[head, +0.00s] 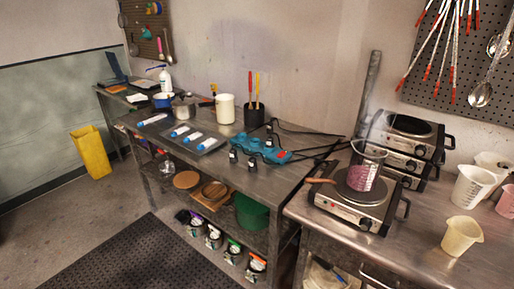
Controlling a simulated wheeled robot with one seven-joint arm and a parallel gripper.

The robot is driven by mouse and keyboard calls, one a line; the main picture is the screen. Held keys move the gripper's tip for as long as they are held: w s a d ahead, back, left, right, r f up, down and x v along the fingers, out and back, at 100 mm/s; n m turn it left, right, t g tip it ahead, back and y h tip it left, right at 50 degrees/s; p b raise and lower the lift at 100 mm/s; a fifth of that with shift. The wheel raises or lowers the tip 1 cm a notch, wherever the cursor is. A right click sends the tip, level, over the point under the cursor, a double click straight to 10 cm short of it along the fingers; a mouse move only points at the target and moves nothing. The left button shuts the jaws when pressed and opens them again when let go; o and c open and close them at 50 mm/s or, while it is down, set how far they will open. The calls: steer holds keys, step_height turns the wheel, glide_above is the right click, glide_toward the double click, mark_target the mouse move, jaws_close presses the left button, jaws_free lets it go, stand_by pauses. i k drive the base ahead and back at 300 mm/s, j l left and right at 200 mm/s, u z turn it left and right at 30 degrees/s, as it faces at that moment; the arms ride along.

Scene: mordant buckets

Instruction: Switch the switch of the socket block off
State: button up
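The blue socket block (262,151) lies on the dark metal table in the middle of the head view. Several black plugs and cables sit in and around it. One plug (234,155) stands at its left side and another (252,164) at its front. My gripper is not in view.
A hot plate (345,206) with a glass beaker (364,172) of pink liquid stands on the steel table to the right. A white container (225,109) and a black holder (257,118) stand behind the block. The floor mat (150,258) is clear.

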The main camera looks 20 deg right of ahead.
mark_target(281, 155)
steer(key=i+j, duration=0.1)
steer(key=j, duration=0.25)
steer(key=i+j, duration=0.15)
steer(key=j, duration=0.15)
steer(key=i+j, duration=0.1)
steer(key=j, duration=0.25)
steer(key=i+j, duration=0.35)
steer(key=i, duration=0.15)
steer(key=i+j+z, duration=0.1)
steer(key=i+j, duration=0.25)
steer(key=i, duration=0.15)
steer(key=i+l, duration=0.25)
steer(key=i, duration=0.25)
